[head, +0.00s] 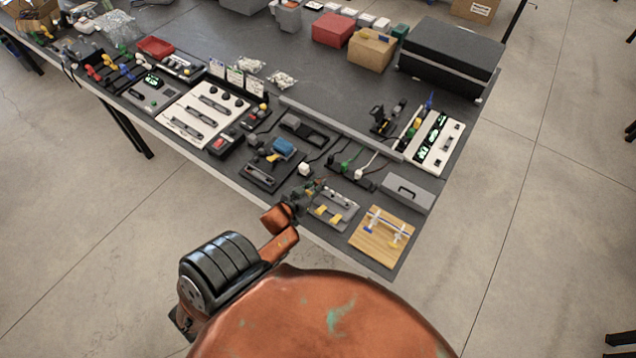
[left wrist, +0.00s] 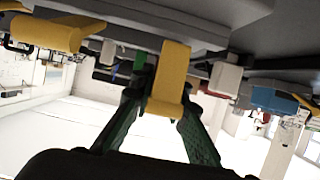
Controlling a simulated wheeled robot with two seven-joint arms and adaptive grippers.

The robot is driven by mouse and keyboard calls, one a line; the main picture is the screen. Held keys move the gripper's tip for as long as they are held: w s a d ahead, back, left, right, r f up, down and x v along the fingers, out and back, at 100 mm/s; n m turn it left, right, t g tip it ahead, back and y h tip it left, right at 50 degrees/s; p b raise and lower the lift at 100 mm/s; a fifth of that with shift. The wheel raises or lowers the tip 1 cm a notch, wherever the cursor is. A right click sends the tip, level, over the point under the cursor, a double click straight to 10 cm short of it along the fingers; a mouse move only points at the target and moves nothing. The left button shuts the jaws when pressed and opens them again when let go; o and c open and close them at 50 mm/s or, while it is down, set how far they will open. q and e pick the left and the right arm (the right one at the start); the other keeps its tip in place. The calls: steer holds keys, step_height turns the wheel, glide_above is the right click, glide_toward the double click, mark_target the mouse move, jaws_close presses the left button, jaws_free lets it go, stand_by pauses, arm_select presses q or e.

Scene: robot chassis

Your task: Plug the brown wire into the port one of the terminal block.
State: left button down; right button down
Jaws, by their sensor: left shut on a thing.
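My left gripper (head: 314,187) reaches in over the near edge of the table, at the grey plate (head: 346,208) with yellow pieces (head: 321,210). In the left wrist view my left gripper (left wrist: 166,100) has its dark green fingers on either side of a yellow piece (left wrist: 174,62) and is shut on it. A second yellow piece (left wrist: 42,33) shows at the upper left there. I cannot make out a brown wire or tell which part is the terminal block or its port one. My right gripper is not in view.
A black fixture with a blue part (head: 283,148) stands behind and left. The back middle of the table is clear.

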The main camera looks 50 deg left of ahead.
arm_select(q)
steer(key=shift+f, duration=0.15)
steer(key=c, duration=1.8)
jaws_free()
steer(key=v, duration=1.2)
steer(key=shift+s, duration=0.15)
